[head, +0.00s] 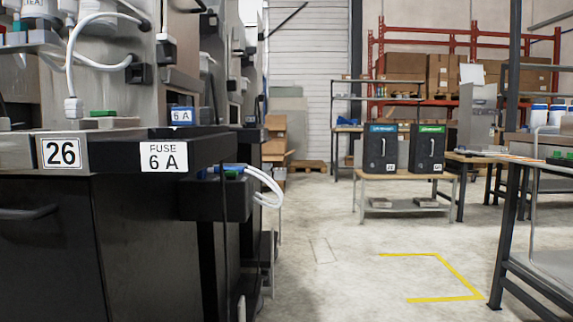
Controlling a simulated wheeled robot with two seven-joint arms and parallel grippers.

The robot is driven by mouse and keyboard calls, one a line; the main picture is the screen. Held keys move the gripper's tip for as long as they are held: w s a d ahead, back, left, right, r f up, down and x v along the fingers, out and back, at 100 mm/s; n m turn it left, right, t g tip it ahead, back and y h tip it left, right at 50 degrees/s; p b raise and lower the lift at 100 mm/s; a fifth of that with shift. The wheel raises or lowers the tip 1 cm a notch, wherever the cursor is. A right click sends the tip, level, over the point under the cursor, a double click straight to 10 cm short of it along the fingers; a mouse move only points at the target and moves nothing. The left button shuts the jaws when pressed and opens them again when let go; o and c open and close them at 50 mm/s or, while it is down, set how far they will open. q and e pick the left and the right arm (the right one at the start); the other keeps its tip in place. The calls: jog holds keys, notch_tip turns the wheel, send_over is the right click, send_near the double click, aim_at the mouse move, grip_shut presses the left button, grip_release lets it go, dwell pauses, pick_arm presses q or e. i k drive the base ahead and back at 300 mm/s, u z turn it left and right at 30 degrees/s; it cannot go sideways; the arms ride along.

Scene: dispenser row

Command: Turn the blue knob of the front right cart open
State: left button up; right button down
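Neither of my grippers is in view. A black cart (55,235) with a label "26" stands close on the left, with a "FUSE 6 A" label (163,157) at its corner. On its right side, a small blue part (233,167) with green beside it sits on a black box (215,199), with white hoses (268,187) curving from it. I cannot tell whether this blue part is a knob, or how it is turned. No other clear blue knob shows.
Two black boxes with handles, one with a blue top (380,150) and one with a green top (427,150), stand on a low wooden table (400,177). A workbench (545,270) is at the right. The middle floor (330,270) is clear, with yellow tape (455,275).

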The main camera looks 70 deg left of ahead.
aim_at(202, 174)
jog(key=i, duration=0.75)
jog(key=u, duration=3.3)
jog(key=k, duration=0.5)
jog(key=z, duration=0.8)
jog(key=i, duration=0.9)
jog(key=u, duration=1.8)
